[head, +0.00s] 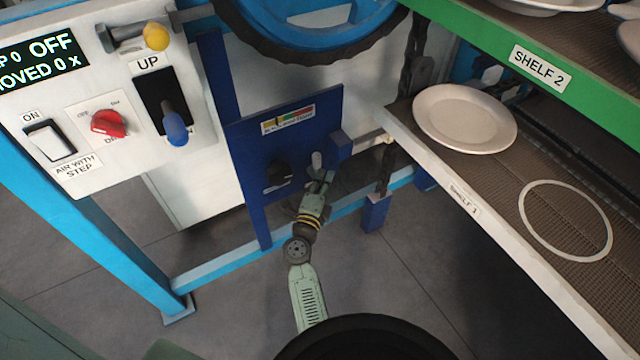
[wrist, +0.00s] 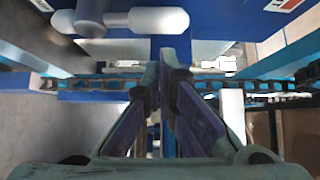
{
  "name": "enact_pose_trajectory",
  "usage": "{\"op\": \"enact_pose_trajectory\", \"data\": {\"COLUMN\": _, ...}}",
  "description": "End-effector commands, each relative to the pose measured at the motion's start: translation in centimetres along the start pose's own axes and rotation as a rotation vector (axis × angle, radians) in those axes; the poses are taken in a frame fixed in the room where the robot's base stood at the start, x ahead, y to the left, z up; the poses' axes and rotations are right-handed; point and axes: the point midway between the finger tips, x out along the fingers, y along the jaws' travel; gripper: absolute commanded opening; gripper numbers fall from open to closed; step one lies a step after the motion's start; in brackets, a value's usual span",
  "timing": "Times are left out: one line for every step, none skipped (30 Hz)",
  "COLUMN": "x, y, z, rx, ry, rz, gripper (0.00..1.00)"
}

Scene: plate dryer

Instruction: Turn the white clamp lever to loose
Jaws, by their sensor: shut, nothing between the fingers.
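The white clamp lever (head: 317,160) shows as a small pale tip at the right part of the blue panel (head: 240,150), just beyond my gripper. In the wrist view the lever (wrist: 155,20) is a pale rounded bar pointing right from a round grey hub. My gripper (head: 322,177) is shut and empty, close below the lever in the head view. In the wrist view its fingertips (wrist: 168,62) meet a little below the lever, with a visible gap in the picture. Whether they touch it I cannot tell. My gripper hides part of the lever's mount in the head view.
A light-blue frame rail (head: 225,262) runs below. A shelf (head: 470,195) with a white plate (head: 464,118) stands on the right. A control panel (head: 110,95) is on the left.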

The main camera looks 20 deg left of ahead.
Motion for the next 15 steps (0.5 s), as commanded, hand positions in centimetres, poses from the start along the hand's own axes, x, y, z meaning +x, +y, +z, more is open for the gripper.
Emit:
{"op": "enact_pose_trajectory", "data": {"x": 1.0, "y": -0.1, "z": 0.1, "rx": 0.0, "ry": 0.0, "rz": -0.002, "gripper": 0.0}}
{"op": "enact_pose_trajectory", "data": {"x": 1.5, "y": -0.2, "z": 0.1, "rx": 0.001, "ry": -0.001, "rz": -0.002, "gripper": 0.0}}
{"op": "enact_pose_trajectory", "data": {"x": 2.1, "y": -0.1, "z": 0.1, "rx": 0.001, "ry": 0.0, "rz": -0.001, "gripper": 0.0}}
{"op": "enact_pose_trajectory", "data": {"x": 2.5, "y": -0.1, "z": 0.1, "rx": 0.001, "ry": 0.0, "rz": -0.001, "gripper": 0.0}}
{"op": "enact_pose_trajectory", "data": {"x": 2.9, "y": -0.1, "z": 0.1, "rx": 0.001, "ry": 0.0, "rz": -0.002, "gripper": 0.0}}
{"op": "enact_pose_trajectory", "data": {"x": 3.4, "y": -0.1, "z": 0.1, "rx": 0.0, "ry": -0.001, "rz": -0.001, "gripper": 0.0}}
{"op": "enact_pose_trajectory", "data": {"x": 3.6, "y": -0.1, "z": 0.1, "rx": 0.0, "ry": -0.001, "rz": -0.001, "gripper": 0.0}}
{"op": "enact_pose_trajectory", "data": {"x": 3.9, "y": -0.1, "z": 0.1, "rx": 0.0, "ry": 0.0, "rz": -0.002, "gripper": 0.0}}
{"op": "enact_pose_trajectory", "data": {"x": 4.1, "y": -0.1, "z": 0.1, "rx": 0.0, "ry": -0.001, "rz": -0.002, "gripper": 0.0}}
{"op": "enact_pose_trajectory", "data": {"x": 4.2, "y": -0.1, "z": 0.1, "rx": 0.0, "ry": -0.001, "rz": -0.001, "gripper": 0.0}}
{"op": "enact_pose_trajectory", "data": {"x": 4.3, "y": 0.0, "z": 0.1, "rx": 0.0, "ry": -0.001, "rz": -0.001, "gripper": 0.0}}
{"op": "enact_pose_trajectory", "data": {"x": 4.4, "y": 0.0, "z": 0.1, "rx": -0.001, "ry": -0.001, "rz": -0.001, "gripper": 0.0}}
{"op": "enact_pose_trajectory", "data": {"x": 4.5, "y": 0.0, "z": 0.1, "rx": -0.001, "ry": -0.001, "rz": -0.001, "gripper": 0.0}}
{"op": "enact_pose_trajectory", "data": {"x": 4.5, "y": 0.0, "z": 0.1, "rx": -0.001, "ry": -0.002, "rz": -0.001, "gripper": 0.0}}
{"op": "enact_pose_trajectory", "data": {"x": 4.5, "y": 0.0, "z": 0.1, "rx": -0.001, "ry": -0.002, "rz": -0.001, "gripper": 0.0}}
